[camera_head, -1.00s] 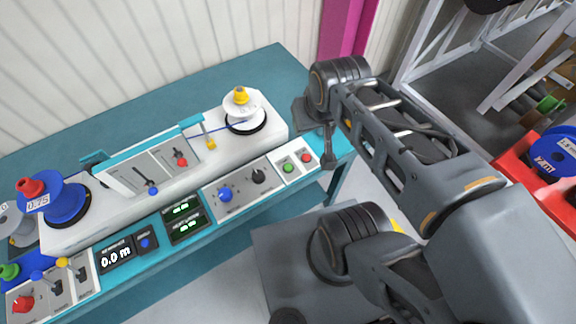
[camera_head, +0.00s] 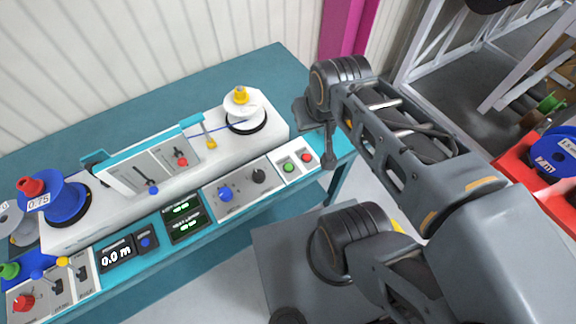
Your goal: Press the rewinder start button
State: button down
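The rewinder (camera_head: 262,150) is a long white machine on a teal table, with a control panel along its front edge. At the panel's right end are a green button (camera_head: 288,168) and a red button (camera_head: 306,157) on white plates. No label on them is readable. My gripper (camera_head: 328,164) points down just right of the red button, at the panel's right end. It looks narrow and dark; the gap between its fingers cannot be made out. I cannot tell whether it touches anything. Both buttons are uncovered.
A blue reel (camera_head: 62,198) sits at the machine's left and a white reel (camera_head: 242,104) at its right. The display (camera_head: 116,254) reads 0.0 m. Knobs and levers line the panel. A red bin (camera_head: 515,178) holding a blue reel stands at the right.

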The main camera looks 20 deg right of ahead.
aim_at(288, 167)
jog(key=z, duration=1.5)
jog(key=k, duration=1.05)
jog(key=u, duration=1.25)
jog(key=i, duration=0.5)
jog(key=z, duration=0.1)
